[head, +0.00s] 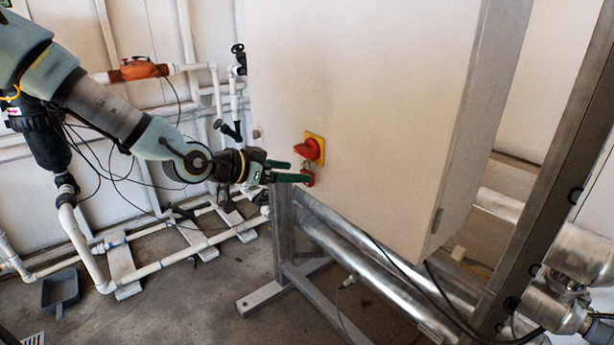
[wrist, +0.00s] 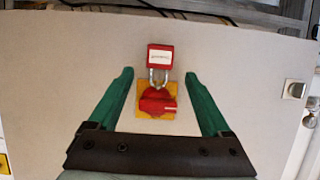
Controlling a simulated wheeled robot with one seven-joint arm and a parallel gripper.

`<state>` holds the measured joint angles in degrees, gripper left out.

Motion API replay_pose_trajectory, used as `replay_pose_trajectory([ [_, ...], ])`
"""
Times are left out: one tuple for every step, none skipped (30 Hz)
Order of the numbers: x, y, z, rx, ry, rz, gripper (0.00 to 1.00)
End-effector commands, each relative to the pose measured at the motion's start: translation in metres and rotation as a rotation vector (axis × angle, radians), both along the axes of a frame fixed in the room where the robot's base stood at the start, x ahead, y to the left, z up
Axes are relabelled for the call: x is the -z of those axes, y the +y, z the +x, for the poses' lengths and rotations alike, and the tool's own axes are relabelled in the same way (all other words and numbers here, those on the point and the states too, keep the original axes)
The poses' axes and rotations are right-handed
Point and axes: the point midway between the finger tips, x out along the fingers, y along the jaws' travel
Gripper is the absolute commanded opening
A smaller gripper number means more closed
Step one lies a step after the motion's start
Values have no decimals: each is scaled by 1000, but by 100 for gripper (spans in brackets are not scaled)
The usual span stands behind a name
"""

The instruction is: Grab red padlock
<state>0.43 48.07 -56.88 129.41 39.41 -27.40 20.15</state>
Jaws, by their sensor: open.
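The red padlock (wrist: 160,57) hangs by its metal shackle from the red rotary switch (wrist: 155,101) on its yellow plate, on the front of the pale cabinet. In the wrist view the padlock sits centrally, just beyond the fingertips. In the head view the padlock (head: 308,179) is below the switch (head: 309,149) and partly hidden by a green finger. My gripper (wrist: 158,75) is open, with its two green fingers on either side of the switch and nothing between them held. In the head view my gripper (head: 282,171) reaches the cabinet front from the left.
The pale cabinet (head: 370,90) stands on a metal frame (head: 284,240). White pipes (head: 170,262) and an orange-red device (head: 138,69) are at the left wall. Steel tubes (head: 390,285) run under the cabinet. A dark dustpan (head: 60,292) lies on the floor.

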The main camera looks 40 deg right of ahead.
Motion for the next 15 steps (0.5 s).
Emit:
replay_pose_trajectory([
  [1, -7, -2, 4, 4, 0, 82],
  [3, -11, -3, 4, 4, 1, 82],
  [5, -16, -3, 3, 2, 1, 82],
  [6, -19, -3, 3, 2, 1, 82],
  [8, -22, -3, 3, 3, 1, 82],
  [10, -26, -3, 2, 3, 1, 82],
  [11, -28, -3, 1, 2, 1, 82],
  [11, -29, -3, 1, 2, 1, 82],
  [12, -30, -3, 1, 1, 1, 82],
  [13, -31, -3, 1, 1, 1, 82],
  [13, -31, -3, 1, 1, 1, 82],
  [13, -31, -2, 0, 0, 1, 82],
  [13, -31, -2, 0, 0, 1, 82],
  [13, -31, -2, 0, 0, 1, 82],
  [13, -31, -2, 0, 0, 1, 82],
])
